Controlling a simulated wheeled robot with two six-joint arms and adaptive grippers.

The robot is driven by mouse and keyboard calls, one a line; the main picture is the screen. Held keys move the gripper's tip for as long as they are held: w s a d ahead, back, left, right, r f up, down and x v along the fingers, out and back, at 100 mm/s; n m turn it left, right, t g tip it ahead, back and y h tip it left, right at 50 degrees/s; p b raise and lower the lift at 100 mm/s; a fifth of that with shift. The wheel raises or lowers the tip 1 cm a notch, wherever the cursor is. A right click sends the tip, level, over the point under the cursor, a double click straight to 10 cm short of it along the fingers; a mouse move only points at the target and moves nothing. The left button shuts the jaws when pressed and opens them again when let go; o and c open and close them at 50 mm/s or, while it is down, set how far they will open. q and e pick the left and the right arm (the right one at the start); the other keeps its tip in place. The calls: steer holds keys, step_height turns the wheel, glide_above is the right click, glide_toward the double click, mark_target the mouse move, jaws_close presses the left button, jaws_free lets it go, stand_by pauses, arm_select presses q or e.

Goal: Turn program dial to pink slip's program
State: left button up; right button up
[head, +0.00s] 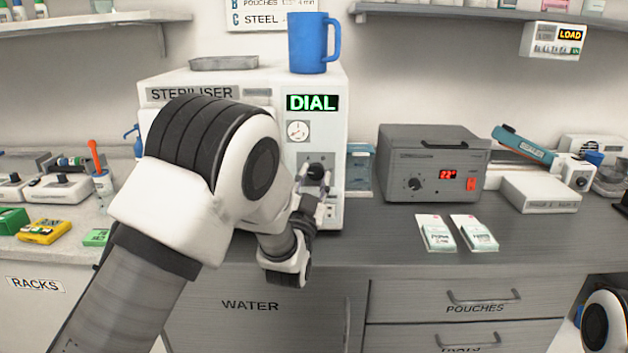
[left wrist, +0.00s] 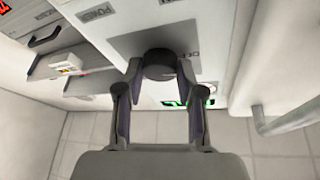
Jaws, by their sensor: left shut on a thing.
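The steriliser (head: 250,75) is a white box on the counter, with a green lit "DIAL" display (head: 312,103) and a small round gauge (head: 298,131). Its black program dial (head: 316,171) sits on a grey panel and also shows in the left wrist view (left wrist: 159,66). My left gripper (head: 312,186) is at the steriliser front, its fingers (left wrist: 160,90) shut on either side of the dial. The dial's setting is not readable. No pink slip is clearly identifiable. My right gripper is out of view.
A blue mug (head: 308,45) and a metal tray (head: 223,63) stand on the steriliser. A wall chart (head: 262,18) is partly cut off. A grey device (head: 435,160) stands right, with two pale packets (head: 437,233) (head: 474,233) before it. The front counter is mostly clear.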

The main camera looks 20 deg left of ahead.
arm_select(q)
steer(key=m, duration=0.1)
steer(key=m+h, duration=0.1)
steer(key=m, duration=0.1)
steer(key=shift+a+r+m+g+h, duration=0.1)
steer(key=shift+a+m+g+h, duration=0.05)
steer(key=shift+m+g+h, duration=0.15)
steer(key=m+h, duration=0.1)
steer(key=m, duration=0.2)
steer(key=shift+r+g, duration=0.1)
steer(key=shift+g, duration=0.3)
steer(key=m+g, duration=0.1)
steer(key=m, duration=0.2)
steer(key=m+g+h+p, duration=0.1)
steer(key=m, duration=0.2)
steer(key=shift+r, duration=0.2)
steer(key=m+g+p, duration=0.1)
steer(key=m+g, duration=0.1)
steer(key=m, duration=0.3)
steer(key=shift+r+p, duration=0.1)
steer(key=shift+p, duration=0.25)
steer(key=m+g+y, duration=0.1)
steer(key=m, duration=0.1)
steer(key=m+g+y+p, duration=0.1)
steer(key=m, duration=0.1)
steer(key=o, duration=1.1)
steer(key=shift+o, duration=0.2)
